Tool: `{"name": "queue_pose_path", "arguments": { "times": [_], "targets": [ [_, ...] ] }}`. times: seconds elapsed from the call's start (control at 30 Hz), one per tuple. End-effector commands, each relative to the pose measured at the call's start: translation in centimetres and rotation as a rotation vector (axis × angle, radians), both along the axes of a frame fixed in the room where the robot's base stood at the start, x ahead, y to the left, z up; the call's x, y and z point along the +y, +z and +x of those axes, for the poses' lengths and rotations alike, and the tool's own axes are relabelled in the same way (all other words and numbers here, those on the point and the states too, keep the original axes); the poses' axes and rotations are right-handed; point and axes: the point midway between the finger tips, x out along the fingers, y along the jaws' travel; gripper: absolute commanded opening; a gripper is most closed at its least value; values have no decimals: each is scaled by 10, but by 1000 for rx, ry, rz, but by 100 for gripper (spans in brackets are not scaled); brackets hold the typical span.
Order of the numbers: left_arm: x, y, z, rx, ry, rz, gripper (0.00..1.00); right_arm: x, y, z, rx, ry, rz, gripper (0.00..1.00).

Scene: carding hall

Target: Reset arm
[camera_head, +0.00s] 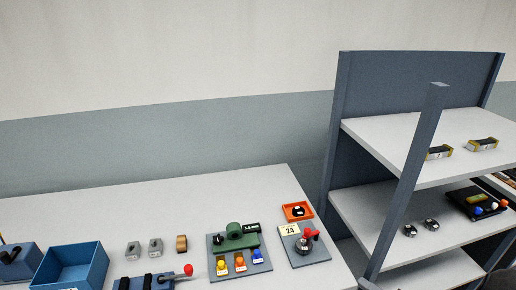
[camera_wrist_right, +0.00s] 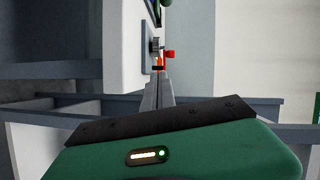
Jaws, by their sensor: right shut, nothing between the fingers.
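My right gripper (camera_wrist_right: 158,85) shows in the right wrist view, with its green body across the bottom and its grey fingers reaching up the middle. The fingers are together, with nothing between them. A red knob and grey fitting appear just beyond the fingertips; I cannot tell how far apart they are. In the head view only a dark shape at the lower right corner may be part of my right arm. My left gripper is not in view.
A white table (camera_head: 130,200) holds an open blue bin (camera_head: 70,266), an orange tray (camera_head: 297,211), a panel with colored knobs (camera_head: 238,254) and a red-handled fixture (camera_head: 305,246). A shelf rack (camera_head: 410,190) with an upright post stands at right, carrying small parts.

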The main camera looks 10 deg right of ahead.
Motion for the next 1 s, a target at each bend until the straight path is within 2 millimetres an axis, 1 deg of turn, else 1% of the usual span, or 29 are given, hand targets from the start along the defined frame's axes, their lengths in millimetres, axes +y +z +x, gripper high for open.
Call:
{"name": "queue_pose_path", "arguments": {
  "times": [0.03,0.2,0.37,0.47,0.53,0.57,0.63,0.67,0.7,0.8,0.9,1.0],
  "targets": [
    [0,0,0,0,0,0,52,2,1,10,10,-5,-55,0],
    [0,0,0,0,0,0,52,4,0,46,68,-46,-312,0],
    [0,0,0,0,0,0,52,13,5,75,158,-73,-609,0],
    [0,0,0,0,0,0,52,28,12,84,247,-64,-813,0],
    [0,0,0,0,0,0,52,49,18,81,335,-29,-961,0],
    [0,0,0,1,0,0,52,61,21,75,381,0,-1026,0],
    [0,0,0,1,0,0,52,100,25,46,501,113,-1153,0],
    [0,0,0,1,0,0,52,119,26,28,550,181,-1192,0],
    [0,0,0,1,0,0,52,142,26,4,604,271,-1224,0],
    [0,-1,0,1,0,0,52,187,26,-46,679,466,-1248,0],
    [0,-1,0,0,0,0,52,212,26,-77,707,587,-1242,0],
    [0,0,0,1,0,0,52,220,26,-87,716,635,-1237,0]
  ]
}}
